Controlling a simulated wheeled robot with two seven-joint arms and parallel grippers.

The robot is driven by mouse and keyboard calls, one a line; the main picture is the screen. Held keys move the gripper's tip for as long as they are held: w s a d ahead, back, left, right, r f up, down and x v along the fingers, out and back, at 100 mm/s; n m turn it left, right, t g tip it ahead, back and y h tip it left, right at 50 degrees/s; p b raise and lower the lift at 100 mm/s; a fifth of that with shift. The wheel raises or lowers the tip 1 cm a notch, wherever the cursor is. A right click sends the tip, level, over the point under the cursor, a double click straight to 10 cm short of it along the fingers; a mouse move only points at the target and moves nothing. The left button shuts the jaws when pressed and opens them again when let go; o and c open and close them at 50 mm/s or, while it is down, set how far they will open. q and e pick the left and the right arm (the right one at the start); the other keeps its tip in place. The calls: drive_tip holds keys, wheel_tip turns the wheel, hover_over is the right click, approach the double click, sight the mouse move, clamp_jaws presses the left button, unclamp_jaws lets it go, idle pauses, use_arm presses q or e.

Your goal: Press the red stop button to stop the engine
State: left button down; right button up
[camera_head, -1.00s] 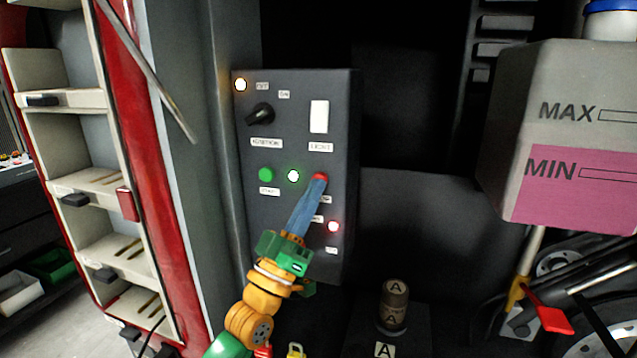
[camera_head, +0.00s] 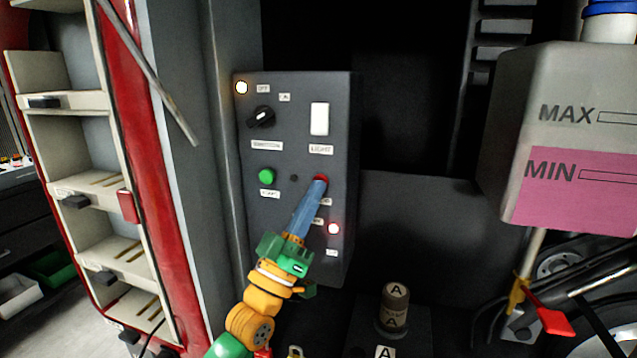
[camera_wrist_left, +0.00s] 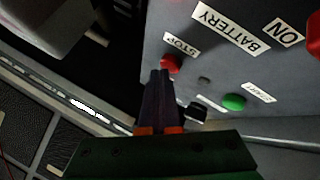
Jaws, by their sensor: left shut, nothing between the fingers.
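The red stop button (camera_head: 320,178) is on the dark grey control panel (camera_head: 296,120), right of the green start button (camera_head: 266,176). My left gripper (camera_head: 319,186) is shut and empty, its fingertips at the stop button and covering part of it. In the left wrist view the tips (camera_wrist_left: 160,74) are right by the red button (camera_wrist_left: 171,63), under the STOP label; I cannot tell whether they touch. The small lamp (camera_head: 294,178) between the two buttons is dark. My right gripper is not in view.
A tank (camera_head: 572,130) with MAX and MIN marks hangs at the right. A red-edged shelf (camera_head: 85,180) stands left.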

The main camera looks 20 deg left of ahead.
use_arm(q)
drive_tip(key=shift+s+p, duration=0.35)
drive_tip(key=shift+s, duration=0.3)
drive_tip(key=s+p, duration=0.2)
drive_tip(key=s, duration=0.3)
drive_tip(key=shift+a+p, duration=0.1)
drive_tip(key=shift+p, duration=0.3)
